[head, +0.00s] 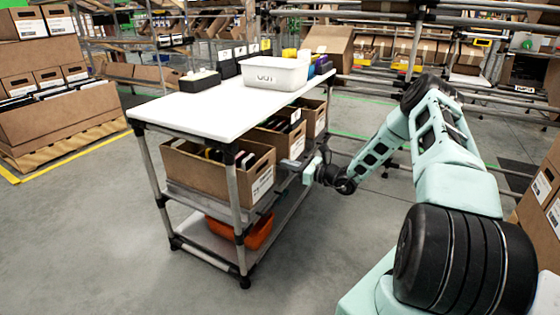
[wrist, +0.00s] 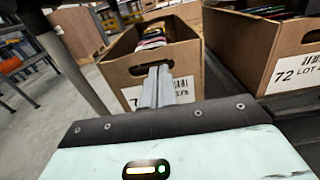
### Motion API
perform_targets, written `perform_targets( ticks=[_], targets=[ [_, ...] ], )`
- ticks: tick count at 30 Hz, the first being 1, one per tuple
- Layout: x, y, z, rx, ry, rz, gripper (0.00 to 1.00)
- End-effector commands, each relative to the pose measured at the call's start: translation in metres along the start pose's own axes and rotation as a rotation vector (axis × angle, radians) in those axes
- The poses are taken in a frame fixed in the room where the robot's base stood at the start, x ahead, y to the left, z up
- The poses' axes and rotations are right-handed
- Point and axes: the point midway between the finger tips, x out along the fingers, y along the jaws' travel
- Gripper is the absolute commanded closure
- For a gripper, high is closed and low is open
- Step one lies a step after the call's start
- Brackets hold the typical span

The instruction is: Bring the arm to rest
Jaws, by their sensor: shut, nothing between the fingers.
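My gripper (head: 287,165) reaches in at the long side of the white-topped cart (head: 205,105), at the height of its carton shelf. In the wrist view its two grey fingers (wrist: 157,75) are together, with nothing between them. They point at the front of an open brown carton (wrist: 120,72) and cover part of its label and handle hole. I cannot tell whether they touch it. My arm runs back from the gripper to the right side of the head view.
Another open carton (wrist: 275,55), labelled 72, stands close on the right in the wrist view. A cart post (wrist: 68,60) is at left. A white tub (head: 272,74) stands on the cart top; an orange bin (head: 250,232) sits below. Floor (head: 320,260) in front is clear.

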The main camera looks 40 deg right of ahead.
Motion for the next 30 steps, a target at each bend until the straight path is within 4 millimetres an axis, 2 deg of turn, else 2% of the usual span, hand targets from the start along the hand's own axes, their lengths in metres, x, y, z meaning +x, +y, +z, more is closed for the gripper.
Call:
perform_targets(
  ticks=[1, 7, 12, 15, 25, 28, 30],
  targets=[
    [-0.012, -0.001, 0.002, 0.003, 0.003, -0.004, 1.0],
    [-0.05, -0.001, 0.002, 0.002, 0.003, -0.003, 1.0],
    [-0.07, 0.0, 0.001, 0.001, 0.001, -0.001, 1.0],
    [-0.075, 0.0, 0.0, 0.001, 0.001, 0.0, 1.0],
    [-0.074, 0.004, 0.002, -0.006, 0.004, 0.017, 1.0],
    [-0.057, 0.026, 0.013, -0.044, 0.02, 0.102, 1.0],
    [-0.038, 0.055, 0.027, -0.094, 0.043, 0.213, 1.0]
  ],
)
